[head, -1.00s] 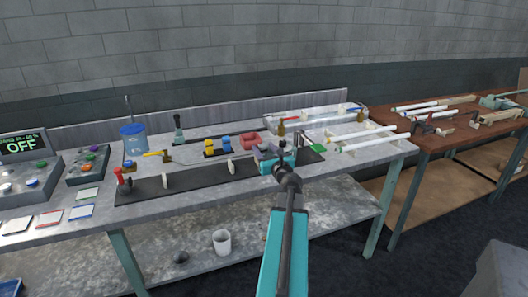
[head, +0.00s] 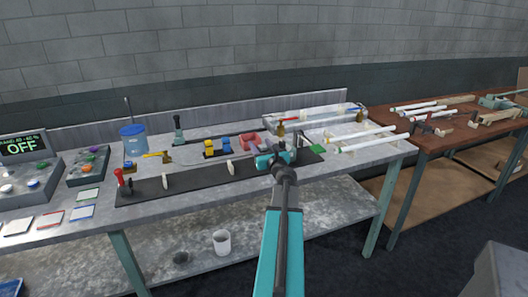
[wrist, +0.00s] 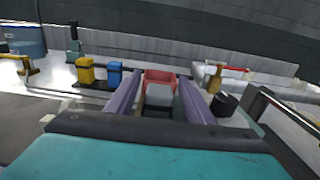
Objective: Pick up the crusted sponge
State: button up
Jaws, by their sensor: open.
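A red, tray-like thing (head: 249,141) sits on the grey bench towards the back middle. In the wrist view the red thing (wrist: 160,77) lies ahead between my fingers, with a pale grey block (wrist: 159,94) in front of or inside it. I cannot tell for sure which of these is the crusted sponge; no crust can be made out. My gripper (wrist: 159,103) is open, its two purple-grey fingers spread and pointing at the red thing. In the head view my gripper (head: 273,158) is over the dark strip, just in front of the red thing, with nothing seen held.
Yellow and blue blocks (head: 217,147) stand left of the red thing. A clear tray (head: 315,118) with small bottles lies behind right, and white tubes (head: 372,138) lie at the right.

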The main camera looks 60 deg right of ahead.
jog(key=shift+x, duration=0.8)
jog(key=shift+c, duration=0.2)
jog(key=c, duration=1.1)
